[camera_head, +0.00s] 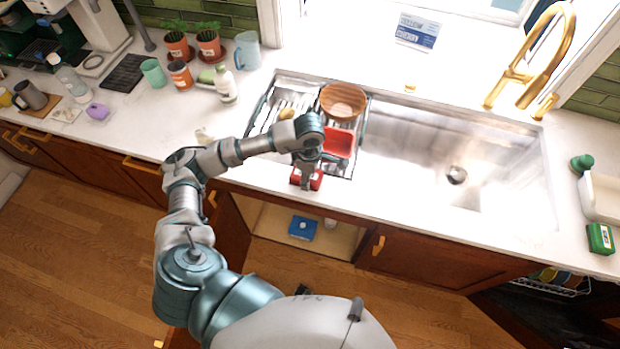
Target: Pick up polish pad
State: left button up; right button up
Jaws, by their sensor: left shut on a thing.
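My left arm reaches in from the left to the front edge of the sink. Its gripper (306,182) points down there and is shut on a small red thing (317,181), which shows on both sides of the fingers. This red thing may be the polish pad, but the fingers cover its middle. It is at the counter's front edge, below the dish rack in the picture; I cannot tell whether it touches the counter. My right gripper is not in view.
A dish rack (362,128) in the sink's left side holds a brown bowl (343,101) and a red dish (339,143). The sink basin (420,145) is otherwise clear. A gold faucet (535,70) stands behind. A blue box (302,228) sits in the open cabinet below.

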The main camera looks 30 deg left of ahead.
pick_arm(q)
jog(key=shift+s+d+r, duration=0.2)
jog(key=shift+s+r, duration=0.1)
jog(key=shift+s, duration=0.2)
jog(key=shift+s+d+r, duration=0.15)
jog(key=shift+s+r, duration=0.15)
jog(key=shift+s, duration=0.15)
jog(key=s+d+r+p, duration=0.1)
jog(key=s+d+p, duration=0.2)
jog(key=s, duration=1)
jog(key=shift+s+d+r, duration=0.3)
jog(key=shift+s, duration=0.05)
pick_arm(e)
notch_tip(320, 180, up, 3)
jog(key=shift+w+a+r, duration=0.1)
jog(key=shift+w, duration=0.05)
pick_arm(q)
jog(key=shift+d, duration=0.1)
